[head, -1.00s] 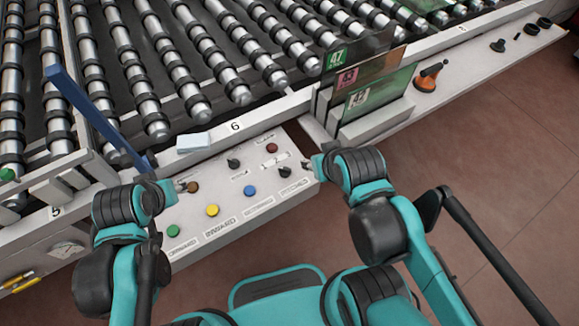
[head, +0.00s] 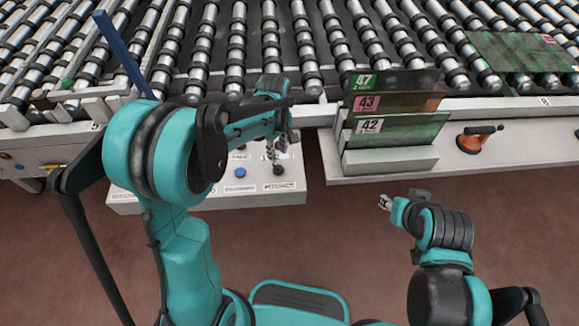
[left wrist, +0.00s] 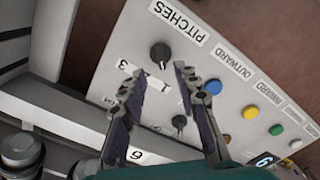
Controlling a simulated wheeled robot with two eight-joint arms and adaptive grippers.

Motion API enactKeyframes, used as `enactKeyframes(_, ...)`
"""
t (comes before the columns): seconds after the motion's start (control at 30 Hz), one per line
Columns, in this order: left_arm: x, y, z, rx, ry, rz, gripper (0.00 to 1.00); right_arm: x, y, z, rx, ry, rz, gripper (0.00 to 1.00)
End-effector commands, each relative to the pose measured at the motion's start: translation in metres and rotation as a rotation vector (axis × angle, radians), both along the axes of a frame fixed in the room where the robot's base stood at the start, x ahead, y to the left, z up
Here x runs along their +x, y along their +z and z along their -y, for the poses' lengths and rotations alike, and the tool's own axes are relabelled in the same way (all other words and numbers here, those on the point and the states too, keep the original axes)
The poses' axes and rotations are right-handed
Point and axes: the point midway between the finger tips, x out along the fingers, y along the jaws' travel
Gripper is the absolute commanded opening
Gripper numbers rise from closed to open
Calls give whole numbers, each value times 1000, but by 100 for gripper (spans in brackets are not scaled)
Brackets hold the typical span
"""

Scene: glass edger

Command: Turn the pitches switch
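The pitches switch (left wrist: 160,55) is a round black knob on the white control panel (left wrist: 220,115), beside the label PITCHES and the numbers 1, 2 and 3. In the head view the knob (head: 278,170) is near the panel's right end. My left gripper (left wrist: 156,72) is open, its dark fingers spread with the tips close to the knob, one to each side of it in the picture. I cannot tell whether they touch it. In the head view the left gripper (head: 276,150) is just above the knob. My right gripper (head: 384,202) is over the floor, off the panel; its opening is too small to judge.
Blue (left wrist: 214,87), green, yellow and orange buttons and a second black knob (left wrist: 179,122) are on the same panel. A rack with numbered glass sheets (head: 400,130) stands to the right. Rollers fill the back. The floor in front is clear.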

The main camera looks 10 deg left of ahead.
Motion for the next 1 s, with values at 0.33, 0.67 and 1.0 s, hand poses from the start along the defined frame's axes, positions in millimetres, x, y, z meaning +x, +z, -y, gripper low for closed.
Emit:
enactKeyframes(0.33, 0, -56, 0, 0, -2, 1, 31, 0, -22, 0, 0, 0, 0, 40)
enactKeyframes(0.67, 0, -73, 0, 0, -2, 1, 31, 0, -26, 0, 0, 0, 0, 40)
enactKeyframes(1.0, 0, -73, 0, 0, -2, 2, 0, 0, -26, 0, 0, 0, 0, 40)
